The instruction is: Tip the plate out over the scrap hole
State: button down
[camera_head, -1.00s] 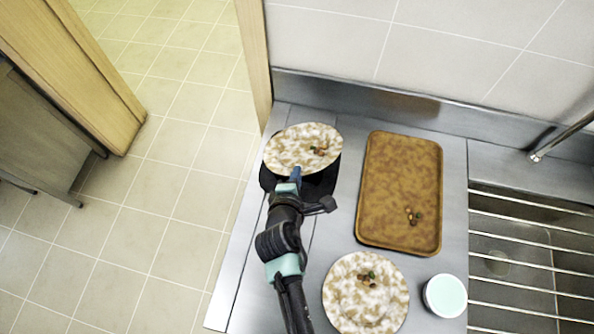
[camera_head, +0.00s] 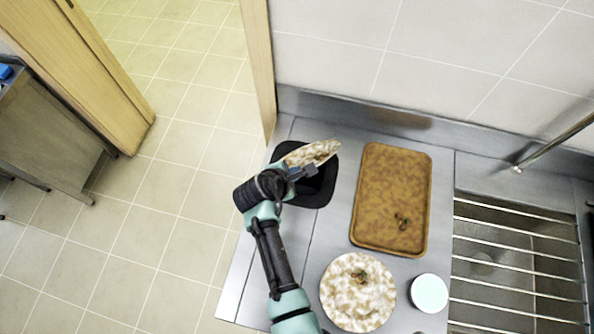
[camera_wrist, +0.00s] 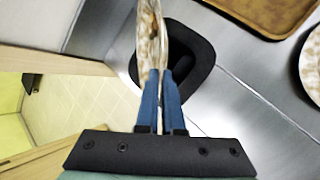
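A mottled white-and-brown plate (camera_head: 312,153) is held by its edge in my gripper (camera_head: 294,172) and is tilted steeply, close to on edge. In the wrist view the blue fingers of my gripper (camera_wrist: 159,78) are shut on the plate (camera_wrist: 152,45), which shows nearly edge-on with brown bits on its face. The scrap hole (camera_head: 318,188) is a black opening with a dark rim in the steel counter, and the plate is above it. It also shows in the wrist view (camera_wrist: 203,62), partly hidden by the plate and fingers.
A brown tray (camera_head: 380,220) with scraps lies right of the hole. A barred sink (camera_head: 500,265) is at the right. A wall backs the counter.

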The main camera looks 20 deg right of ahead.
jog(key=shift+w+r+g+p, duration=0.3)
jog(key=shift+w+r+p, duration=0.1)
jog(key=shift+r, duration=0.45)
jog(key=shift+w+r+n+g, duration=0.1)
jog(key=shift+w+n+g, duration=0.15)
jog(key=shift+n+g, duration=0.05)
jog(key=shift+w+a+r+n+g+h+b, duration=0.1)
jog(key=shift+w+r+n+g+h+b, duration=0.15)
jog(key=shift+r+g, duration=0.4)
jog(key=shift+w+a+r+n+g+h+b, duration=0.15)
jog(key=shift+w+r+g, duration=0.15)
jog(key=shift+r+g, duration=0.35)
jog(key=shift+f, duration=0.2)
